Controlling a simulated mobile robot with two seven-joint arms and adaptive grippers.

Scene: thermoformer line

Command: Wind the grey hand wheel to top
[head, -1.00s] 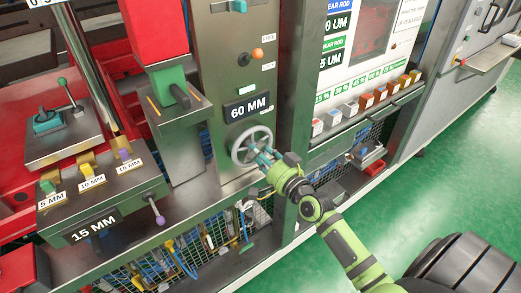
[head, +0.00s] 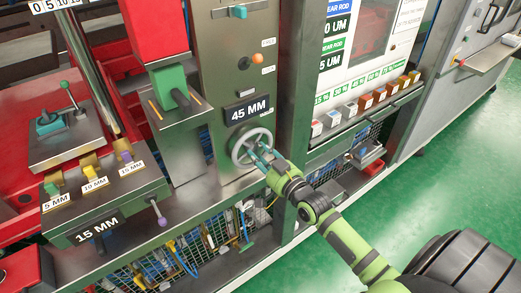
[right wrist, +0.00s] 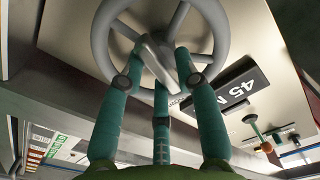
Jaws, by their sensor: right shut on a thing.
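The grey hand wheel (head: 238,138) is on the front of the grey-green panel, below a black display (head: 247,109) that reads 45 MM. My right gripper (head: 262,156) is at the wheel, its teal fingers shut on it. In the right wrist view the wheel (right wrist: 98,38) fills the top, and the fingers of my right gripper (right wrist: 160,75) close around a grey part at its middle. The fingers hide part of the hub and spokes. My left gripper is not in view.
An orange-knobbed lever (head: 256,60) and a teal handle (head: 238,12) are higher on the panel. A row of coloured switches (head: 366,102) runs to the right. At left a console (head: 120,190) carries a 15 MM display. Green floor is open at right.

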